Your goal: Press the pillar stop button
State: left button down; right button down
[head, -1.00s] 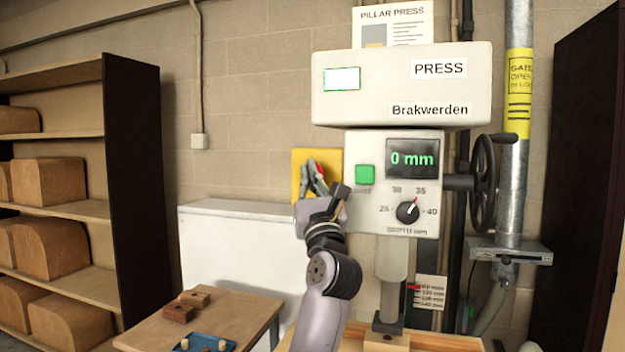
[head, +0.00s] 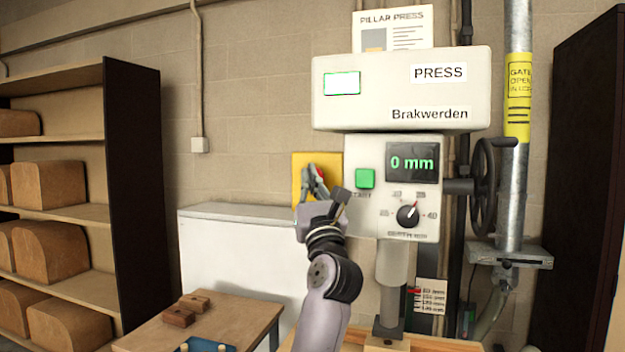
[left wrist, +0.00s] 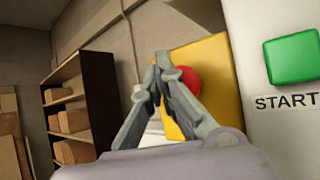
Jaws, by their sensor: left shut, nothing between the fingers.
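The red stop button (left wrist: 188,80) sits on a yellow plate (left wrist: 215,70) at the left side of the press. In the head view the red button (head: 326,172) is partly covered by my fingers, and the yellow plate (head: 302,158) shows around them. My left gripper (head: 312,171) is shut and empty, its fingers pointing at the plate. In the left wrist view the closed fingertips (left wrist: 161,58) overlap the button's left edge. I cannot tell whether they touch it. My right gripper is in neither view.
The press (head: 402,88) stands right of the fingers, with a green START button (head: 365,178), a display reading 0 mm (head: 412,162) and a depth dial (head: 408,214). A small table (head: 235,309) with brown blocks is lower left. A shelf (head: 130,190) stands far left.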

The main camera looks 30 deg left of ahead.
pick_arm(q)
jog(key=shift+w, duration=0.15)
dwell(0.4)
jog(key=shift+w+a, duration=0.1)
jog(key=shift+w, duration=0.2)
jog(key=shift+w+a, duration=0.1)
jog(key=shift+w, duration=0.4)
dwell(0.8)
jog(key=shift+s, duration=0.1)
jog(key=shift+s+d+p, duration=0.2)
jog(key=shift+s+p, duration=0.2)
jog(key=shift+s, duration=0.45)
